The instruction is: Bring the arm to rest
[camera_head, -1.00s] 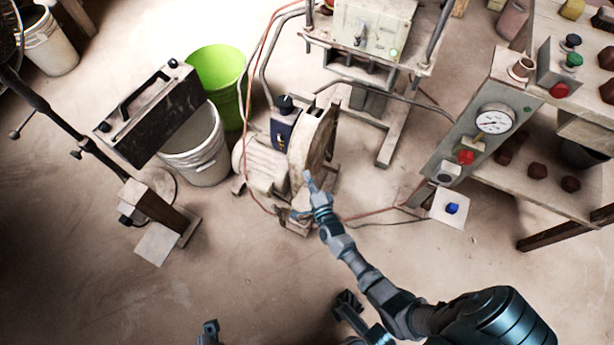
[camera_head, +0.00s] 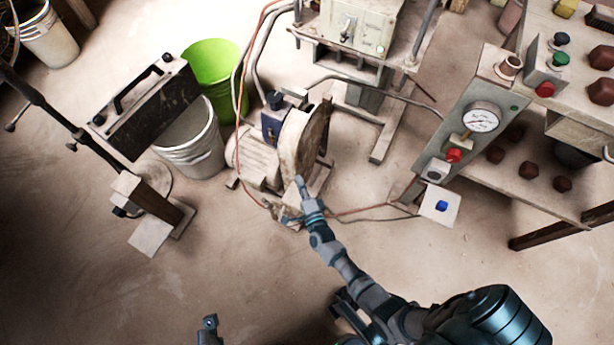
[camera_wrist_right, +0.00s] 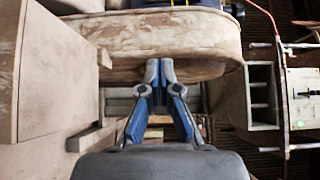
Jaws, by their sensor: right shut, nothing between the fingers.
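My right arm reaches up from the lower right in the head view. Its gripper (camera_head: 299,182) is shut and empty, pointing away from me, and appears just in front of the round wheel of the motor unit (camera_head: 300,142). In the right wrist view the blue-grey fingertips (camera_wrist_right: 160,70) are together with nothing between them. A worn, pale, rounded-edged body (camera_wrist_right: 140,35) spans the picture beyond them; I cannot tell whether they touch it.
A control post with a gauge (camera_head: 482,117) and a shelf bench (camera_head: 540,190) stand right. The press (camera_head: 357,25) is behind. A green bucket (camera_head: 212,62), white bucket (camera_head: 190,150) and dark box on a stand (camera_head: 150,110) are left. Cables lie near the gripper. The front floor is open.

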